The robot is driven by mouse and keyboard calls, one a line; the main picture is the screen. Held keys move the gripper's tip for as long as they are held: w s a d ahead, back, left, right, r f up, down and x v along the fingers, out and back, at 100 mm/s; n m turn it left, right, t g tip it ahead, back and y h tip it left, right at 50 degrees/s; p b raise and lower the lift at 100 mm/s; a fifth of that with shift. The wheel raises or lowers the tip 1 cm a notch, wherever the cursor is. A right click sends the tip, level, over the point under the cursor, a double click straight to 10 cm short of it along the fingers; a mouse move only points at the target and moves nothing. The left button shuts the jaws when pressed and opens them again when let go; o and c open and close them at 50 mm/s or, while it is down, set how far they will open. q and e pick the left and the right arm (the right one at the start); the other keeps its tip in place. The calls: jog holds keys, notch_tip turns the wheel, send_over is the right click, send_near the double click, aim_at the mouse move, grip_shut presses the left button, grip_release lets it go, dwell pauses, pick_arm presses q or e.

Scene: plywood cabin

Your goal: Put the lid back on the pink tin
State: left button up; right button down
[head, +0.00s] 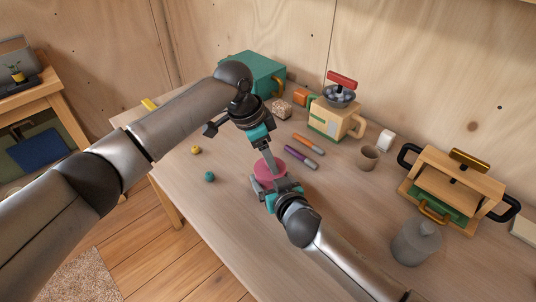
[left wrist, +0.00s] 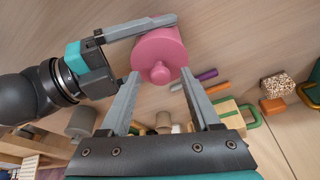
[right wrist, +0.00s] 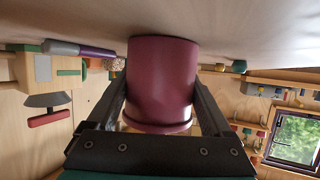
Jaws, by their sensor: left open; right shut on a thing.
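The pink tin (head: 266,172) stands on the table, with my right gripper (head: 272,187) shut around its side. In the left wrist view the pink lid (left wrist: 160,52) with its round knob (left wrist: 160,74) sits on top of the tin. In the right wrist view the tin's body (right wrist: 162,80) fills the space between the fingers, with the lid's rim (right wrist: 158,127) near my palm. My left gripper (left wrist: 160,78) is open above the lid, one finger on each side of the knob and apart from it. In the head view my left gripper partly hides the lid.
Orange and purple markers (head: 300,157) lie just behind the tin. A coffee grinder (head: 335,118), a beige cup (head: 368,158), a wooden box with black handles (head: 455,190) and a grey canister (head: 415,243) stand to the right. Two small balls (head: 209,176) lie left; the left front is mostly clear.

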pick_arm(q)
jog(key=shift+r, duration=0.1)
pick_arm(e)
grip_release()
pick_arm(q)
jog(key=v, duration=1.2)
pick_arm(e)
jog(key=shift+s, duration=0.1)
jog(key=p+v, duration=0.3)
jog(key=v, duration=1)
jog(key=shift+s+d+r+p, duration=0.2)
jog(key=shift+s+p, duration=0.1)
jog(key=shift+p, duration=0.1)
pick_arm(q)
jog(key=shift+r, duration=1.85)
pick_arm(e)
jog(key=shift+s+d+r, duration=0.2)
jog(key=shift+s+r, duration=0.05)
jog(key=shift+s, duration=0.3)
